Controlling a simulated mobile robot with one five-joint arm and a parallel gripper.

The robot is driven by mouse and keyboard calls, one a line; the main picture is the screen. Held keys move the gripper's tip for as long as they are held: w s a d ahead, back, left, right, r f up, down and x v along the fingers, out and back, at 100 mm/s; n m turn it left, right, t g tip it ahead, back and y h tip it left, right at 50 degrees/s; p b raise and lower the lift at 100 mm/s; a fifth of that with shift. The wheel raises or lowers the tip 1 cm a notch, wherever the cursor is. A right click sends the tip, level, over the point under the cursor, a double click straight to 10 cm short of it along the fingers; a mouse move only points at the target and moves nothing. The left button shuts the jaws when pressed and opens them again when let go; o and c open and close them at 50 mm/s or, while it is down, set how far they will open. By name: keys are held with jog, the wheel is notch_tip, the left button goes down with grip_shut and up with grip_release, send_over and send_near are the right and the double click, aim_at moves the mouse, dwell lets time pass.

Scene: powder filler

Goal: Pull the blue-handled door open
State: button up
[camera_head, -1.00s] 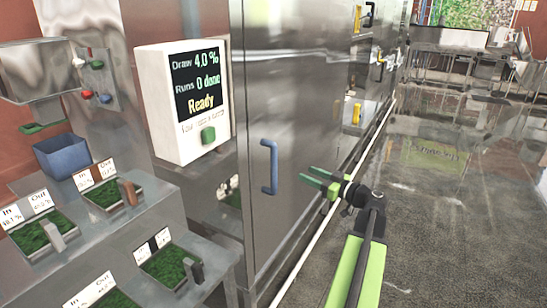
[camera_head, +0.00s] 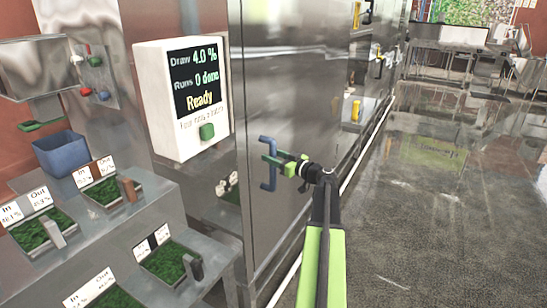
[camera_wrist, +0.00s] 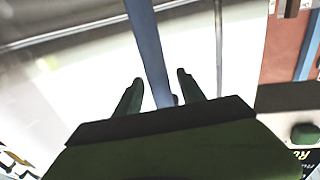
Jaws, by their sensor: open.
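The blue handle (camera_head: 268,164) is an upright bar on a shiny metal door (camera_head: 290,80), which looks shut. My gripper (camera_head: 279,157) is at the handle's middle in the head view, its green fingers open. In the wrist view the blue handle (camera_wrist: 149,50) runs down between the two dark green fingertips of my gripper (camera_wrist: 156,90). A gap shows between the handle and each finger. The lower end of the handle is hidden behind my gripper in the wrist view.
Left of the door stands a white display box (camera_head: 183,100) reading "Ready" with a green button. A stepped metal bench (camera_head: 110,235) with green-filled trays and a blue bin (camera_head: 61,154) is at the left. The floor (camera_head: 430,220) to the right is clear.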

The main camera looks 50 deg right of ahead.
jog(key=shift+w, duration=0.1)
grip_shut()
dwell(0.3)
dwell(1.1)
